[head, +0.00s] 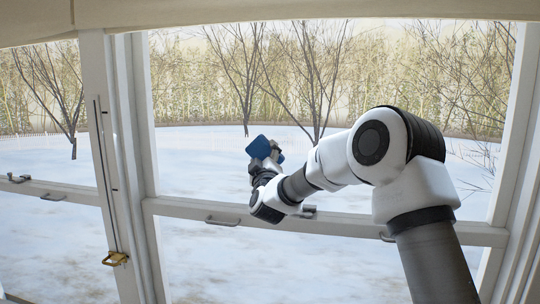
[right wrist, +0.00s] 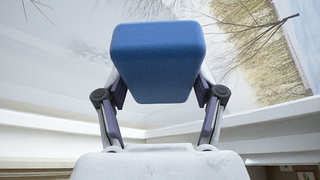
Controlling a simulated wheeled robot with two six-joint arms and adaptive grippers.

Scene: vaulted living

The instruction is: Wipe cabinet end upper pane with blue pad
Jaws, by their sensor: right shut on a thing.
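The blue pad (head: 259,147) is held up in front of the large window's upper pane (head: 200,100) in the head view. In the right wrist view the blue pad (right wrist: 157,62) sits between both fingers of my right gripper (right wrist: 157,90). My right gripper (head: 272,162) is shut on it, partly hidden by the pad and wrist in the head view. I cannot tell whether the pad touches the glass. Snow and bare trees show through the pane. My left gripper is not in view.
A white rail (head: 330,224) with small handles runs below the upper pane. A white upright post (head: 118,160) with a brass latch (head: 115,259) stands to the left, beside another window. A pale edge (head: 290,9) crosses the top.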

